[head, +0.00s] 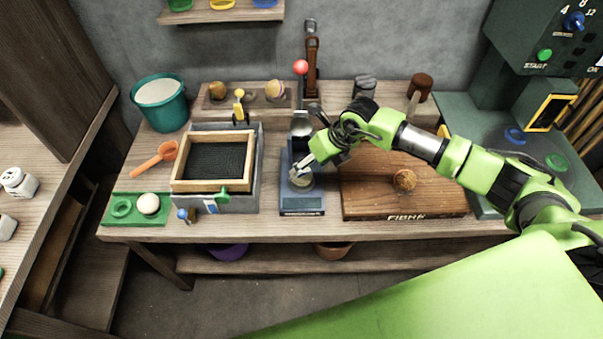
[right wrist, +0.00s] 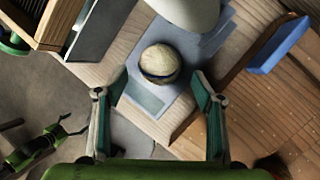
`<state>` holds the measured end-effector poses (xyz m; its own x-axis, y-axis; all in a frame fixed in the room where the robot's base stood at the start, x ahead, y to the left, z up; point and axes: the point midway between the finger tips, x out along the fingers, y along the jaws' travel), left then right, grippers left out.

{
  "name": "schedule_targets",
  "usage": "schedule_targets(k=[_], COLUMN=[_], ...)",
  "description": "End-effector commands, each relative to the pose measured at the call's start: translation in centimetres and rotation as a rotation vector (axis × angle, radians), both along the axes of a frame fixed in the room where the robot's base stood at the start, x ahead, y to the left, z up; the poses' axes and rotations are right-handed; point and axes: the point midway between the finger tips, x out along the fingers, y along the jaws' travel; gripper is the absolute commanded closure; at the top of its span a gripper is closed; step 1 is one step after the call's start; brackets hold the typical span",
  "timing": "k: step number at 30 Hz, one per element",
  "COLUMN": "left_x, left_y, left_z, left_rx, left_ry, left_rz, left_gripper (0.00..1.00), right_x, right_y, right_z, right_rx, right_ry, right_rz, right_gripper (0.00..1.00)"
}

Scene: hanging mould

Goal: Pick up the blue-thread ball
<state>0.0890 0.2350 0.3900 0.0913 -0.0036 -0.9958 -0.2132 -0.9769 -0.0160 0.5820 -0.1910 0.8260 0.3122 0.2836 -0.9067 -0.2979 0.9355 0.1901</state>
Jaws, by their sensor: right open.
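A pale ball with a dark blue band (right wrist: 160,63) rests on the blue scale (right wrist: 143,96) in the right wrist view. In the head view the blue scale (head: 302,203) stands at the middle of the bench, and my gripper largely hides the ball. My right gripper (head: 301,170) is just above the scale. In the right wrist view its open fingers (right wrist: 160,85) stand either side of the ball's near edge, with visible gaps and no contact that I can see. A green and black part at lower left may be my left gripper; its jaws are unclear.
A wooden board (head: 370,199) with a brown ball (head: 403,181) lies right of the scale. A framed mesh tray (head: 213,163) stands left. A white ball (head: 148,203) sits on a green tray (head: 122,218). More balls sit on a back rack (head: 246,102). A teal bucket (head: 160,105) stands behind.

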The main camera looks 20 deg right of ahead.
Motion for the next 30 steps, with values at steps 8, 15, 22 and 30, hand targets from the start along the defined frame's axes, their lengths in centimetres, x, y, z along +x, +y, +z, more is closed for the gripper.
schedule_targets(k=[8, 15, 22, 30], left_x=[0.0, 0.0, 0.1, 0.1], left_y=[0.0, 0.0, -0.1, 0.0], left_z=[1.3, 1.4, 1.4, 1.4], left_rx=[0.0, 0.0, 0.0, 0.0], left_ry=[0.0, -0.001, -0.001, -0.001], left_rz=[0.0, 0.0, 0.0, 0.0], left_gripper=[0.14, 0.14, 0.14, 0.14], right_x=[0.9, 1.2, 1.2, 1.2], right_y=[1.4, 1.5, 1.5, 1.5], right_z=[-3.2, -4.2, -4.1, -4.1], right_rx=[0.001, 0.001, 0.002, 0.002], right_ry=[0.002, 0.002, 0.001, 0.0], right_rz=[0.001, 0.001, 0.001, 0.001], right_gripper=[0.38, 0.38, 0.61, 0.8])
